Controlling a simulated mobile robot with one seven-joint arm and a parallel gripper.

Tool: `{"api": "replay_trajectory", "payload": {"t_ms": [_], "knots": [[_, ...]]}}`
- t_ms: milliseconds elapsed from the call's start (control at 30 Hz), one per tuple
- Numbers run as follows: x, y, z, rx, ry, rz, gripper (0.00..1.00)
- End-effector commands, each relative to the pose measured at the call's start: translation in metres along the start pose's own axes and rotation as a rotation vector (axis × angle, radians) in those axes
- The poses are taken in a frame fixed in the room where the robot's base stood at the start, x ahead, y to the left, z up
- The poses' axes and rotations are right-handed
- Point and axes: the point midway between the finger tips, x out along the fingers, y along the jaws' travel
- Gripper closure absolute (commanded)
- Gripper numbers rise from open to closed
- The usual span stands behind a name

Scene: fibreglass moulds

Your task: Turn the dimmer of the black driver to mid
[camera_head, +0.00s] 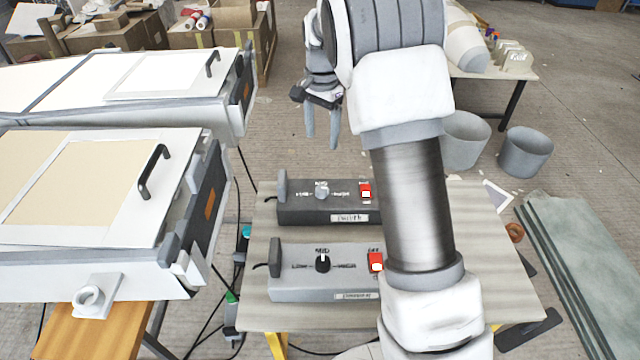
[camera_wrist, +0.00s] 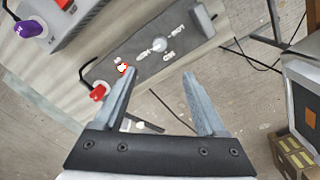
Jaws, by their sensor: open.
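The black driver (camera_head: 345,206) is the dark box at the back of the table. On its top are a pale round dimmer knob (camera_head: 322,192), printed marks around it and a red switch (camera_head: 366,192). The knob's pointer is too small to read. The wrist view also shows the black driver (camera_wrist: 185,52), with its pale knob (camera_wrist: 159,44) beyond the fingertips. My gripper (camera_head: 322,140) is open and empty, above and behind the black driver in the head view. In the wrist view my gripper (camera_wrist: 160,74) has its fingers apart, touching nothing.
A grey driver (camera_head: 300,286) with a black knob (camera_head: 322,263) and red switch stands in front on the same table (camera_head: 470,230). White moulds (camera_head: 100,180) stand at left. Cables hang between them. Buckets (camera_head: 526,152) stand on the floor at right.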

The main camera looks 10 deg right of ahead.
Motion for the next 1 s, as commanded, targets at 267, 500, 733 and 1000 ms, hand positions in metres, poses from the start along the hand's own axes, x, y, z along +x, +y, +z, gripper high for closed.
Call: {"api": "replay_trajectory", "payload": {"t_ms": [267,500,733,1000], "knots": [[0.042,0.001,0.001,-0.001,-0.003,0.004,0.26],[0.095,0.001,0.001,-0.002,-0.002,0.003,0.26],[0.141,0.001,0.001,-0.001,-0.002,0.003,0.26],[0.170,0.000,0.000,-0.001,-0.001,0.001,0.26]]}}
